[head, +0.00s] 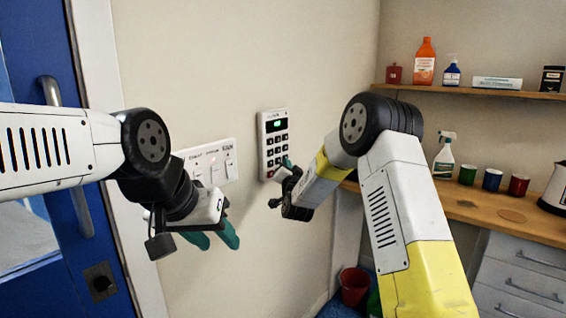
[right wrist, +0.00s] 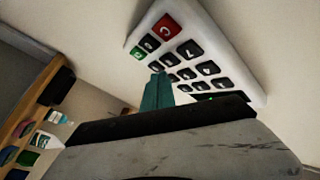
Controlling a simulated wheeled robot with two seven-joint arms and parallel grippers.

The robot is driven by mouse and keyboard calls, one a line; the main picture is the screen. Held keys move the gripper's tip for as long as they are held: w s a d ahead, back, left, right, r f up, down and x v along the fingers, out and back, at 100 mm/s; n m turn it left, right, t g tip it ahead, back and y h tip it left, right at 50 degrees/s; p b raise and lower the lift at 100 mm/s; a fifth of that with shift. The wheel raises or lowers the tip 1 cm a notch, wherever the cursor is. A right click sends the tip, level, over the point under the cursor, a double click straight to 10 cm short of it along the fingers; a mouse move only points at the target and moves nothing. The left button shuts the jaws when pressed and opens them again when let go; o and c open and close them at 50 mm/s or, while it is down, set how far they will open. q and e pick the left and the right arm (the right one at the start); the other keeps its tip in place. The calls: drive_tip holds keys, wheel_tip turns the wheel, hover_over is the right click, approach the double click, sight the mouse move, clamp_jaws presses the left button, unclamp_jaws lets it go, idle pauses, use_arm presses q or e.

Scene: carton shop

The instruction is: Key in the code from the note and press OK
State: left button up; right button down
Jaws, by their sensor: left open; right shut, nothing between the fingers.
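The keypad (head: 273,145) is a pale box on the wall with dark keys and a dark display showing a small green mark. In the right wrist view the keypad (right wrist: 222,50) shows a red C key (right wrist: 166,27) and a green key (right wrist: 137,53) at one end. My right gripper (head: 288,163) is shut and empty, its teal fingertips (right wrist: 158,80) close to the lower keys; I cannot tell whether they touch one. My left gripper (head: 215,240) is open and empty, below the wall switches. I cannot make out a note.
A white switch panel (head: 210,163) is on the wall left of the keypad. A blue door (head: 90,255) stands at far left. At right, a wooden counter (head: 480,213) holds a spray bottle (head: 444,158) and several cups. A red bucket (head: 354,286) is on the floor.

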drive_tip(key=shift+s+d, duration=0.7)
drive_tip(key=shift+d, duration=0.25)
drive_tip(key=shift+s+d, duration=0.7)
drive_tip(key=shift+d, duration=0.25)
use_arm(q)
clamp_jaws()
idle(0.7)
